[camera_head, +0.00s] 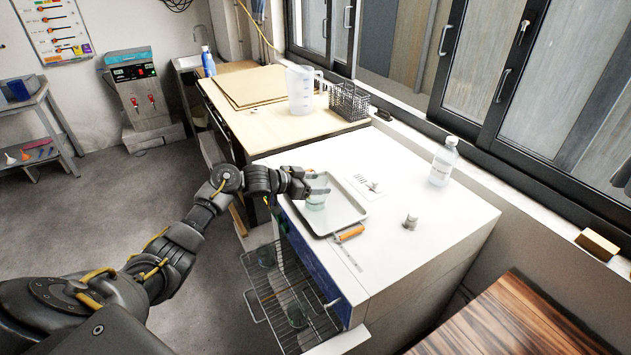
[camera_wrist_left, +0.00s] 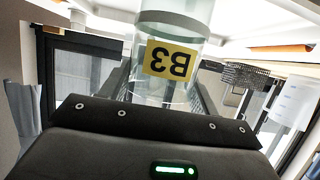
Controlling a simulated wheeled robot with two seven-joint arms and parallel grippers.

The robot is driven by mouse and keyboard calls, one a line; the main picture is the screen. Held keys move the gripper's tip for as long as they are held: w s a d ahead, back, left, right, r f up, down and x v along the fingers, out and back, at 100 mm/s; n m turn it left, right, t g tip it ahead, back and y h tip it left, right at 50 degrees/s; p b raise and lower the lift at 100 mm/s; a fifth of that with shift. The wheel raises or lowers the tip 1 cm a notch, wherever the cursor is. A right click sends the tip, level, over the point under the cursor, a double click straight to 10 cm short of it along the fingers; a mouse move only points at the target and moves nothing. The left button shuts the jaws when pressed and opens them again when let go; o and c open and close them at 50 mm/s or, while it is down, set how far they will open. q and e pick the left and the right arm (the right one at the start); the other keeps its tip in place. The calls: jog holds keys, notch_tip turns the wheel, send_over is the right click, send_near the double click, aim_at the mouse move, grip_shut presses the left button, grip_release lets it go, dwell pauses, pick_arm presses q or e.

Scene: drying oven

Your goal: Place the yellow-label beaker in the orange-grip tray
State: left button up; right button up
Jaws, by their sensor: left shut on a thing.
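The clear beaker with the yellow label (camera_head: 317,200) is over the left part of the tray in the head view; I cannot tell whether its base touches the tray. Its label, marked B3 and upside down in the wrist view (camera_wrist_left: 169,61), faces the wrist camera. The shallow metal tray (camera_head: 345,214) lies on the white oven top, with its orange grip (camera_head: 349,233) at the front edge. My left gripper (camera_head: 309,184) is shut on the beaker; its fingers are partly hidden. My right gripper is not in view.
A clear bottle (camera_head: 443,162), a small grey object (camera_head: 410,222) and a printed sheet (camera_head: 362,185) are on the oven top (camera_head: 400,265). A wire rack (camera_head: 290,300) with glassware extends from the oven below. A pitcher (camera_head: 300,90) and wire basket (camera_head: 349,102) stand behind.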

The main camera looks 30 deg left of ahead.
pick_arm(q)
jog(key=shift+f, duration=0.15)
jog(key=o, duration=1)
jog(key=shift+s+a+r, duration=0.1)
jog(key=shift+s+r, duration=0.05)
jog(key=shift+r, duration=0.1)
jog(key=b+v, duration=0.2)
jog(key=v, duration=0.9)
jog(key=shift+s, duration=0.3)
jog(key=shift+a+r, duration=0.1)
